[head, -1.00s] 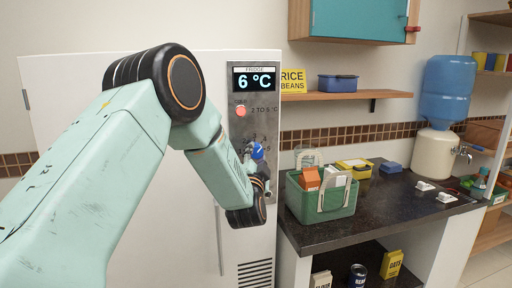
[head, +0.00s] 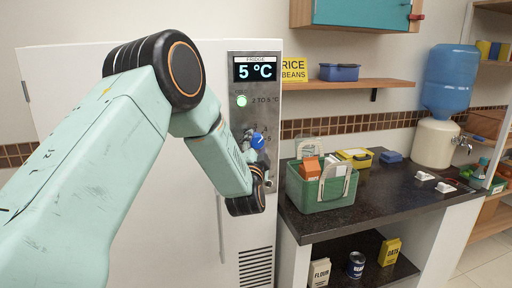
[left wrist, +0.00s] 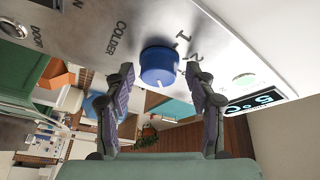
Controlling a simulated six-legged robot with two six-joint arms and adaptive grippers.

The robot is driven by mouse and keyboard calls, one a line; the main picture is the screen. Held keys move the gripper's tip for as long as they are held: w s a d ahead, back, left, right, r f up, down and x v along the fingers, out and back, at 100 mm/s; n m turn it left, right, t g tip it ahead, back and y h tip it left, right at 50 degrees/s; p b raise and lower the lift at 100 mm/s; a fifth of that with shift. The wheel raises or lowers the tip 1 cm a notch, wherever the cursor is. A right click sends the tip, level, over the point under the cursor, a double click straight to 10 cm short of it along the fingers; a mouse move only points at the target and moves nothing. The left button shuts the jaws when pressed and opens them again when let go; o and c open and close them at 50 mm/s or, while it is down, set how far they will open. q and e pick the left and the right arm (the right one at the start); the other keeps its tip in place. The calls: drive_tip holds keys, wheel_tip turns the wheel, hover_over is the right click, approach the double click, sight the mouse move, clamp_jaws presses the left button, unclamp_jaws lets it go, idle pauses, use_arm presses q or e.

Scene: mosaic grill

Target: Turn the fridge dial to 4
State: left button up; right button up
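The blue fridge dial (head: 258,141) sits on the grey control panel (head: 268,120) of the white fridge (head: 225,240). In the left wrist view the dial (left wrist: 158,64) shows a white mark at its lower edge; the numbers 1 and 2 and the word COLDER are printed beside it. My left gripper (left wrist: 160,76) is open, one finger on each side of the dial, with a small gap on both sides. In the head view the left gripper (head: 251,142) is partly hidden by its wrist. The display (head: 255,67) reads 5 °C and the light (head: 241,101) is green.
A dark counter (head: 385,195) stands right of the fridge, with a green basket (head: 320,192) near its left edge. A yellow box (head: 354,156) and a water dispenser (head: 435,142) stand farther back. A shelf (head: 350,84) hangs above.

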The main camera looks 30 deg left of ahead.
use_arm(q)
drive_tip(key=shift+o, duration=0.2)
drive_tip(key=shift+s+d, duration=0.1)
drive_tip(key=v, duration=1.2)
idle(0.5)
drive_tip(key=s+d+f+n+g+h+b, duration=0.1)
drive_tip(key=s+d+f+n+g+h, duration=0.15)
drive_tip(key=f, duration=0.65)
drive_tip(key=s+d+f+n+g+h+b, duration=0.1)
drive_tip(key=s+d+f+g+h, duration=0.25)
drive_tip(key=f, duration=0.45)
drive_tip(key=s+d+f+n+g+h+b, duration=0.1)
drive_tip(key=s+d+f+n+g+h, duration=0.2)
drive_tip(key=f, duration=0.6)
drive_tip(key=s+d+f+g+b, duration=0.2)
drive_tip(key=s+f+g+b, duration=0.1)
drive_tip(key=s+f, duration=0.7)
drive_tip(key=s+d+f+g+b, duration=0.2)
drive_tip(key=s+f+g+b, duration=0.2)
drive_tip(key=s+f, duration=0.6)
drive_tip(key=s+g, duration=0.1)
drive_tip(key=s, duration=0.7)
drive_tip(key=shift+s+d+g+h, duration=0.15)
drive_tip(key=shift+s+g+h, duration=0.1)
drive_tip(key=shift+g+h, duration=0.05)
drive_tip(key=shift+f, duration=0.1)
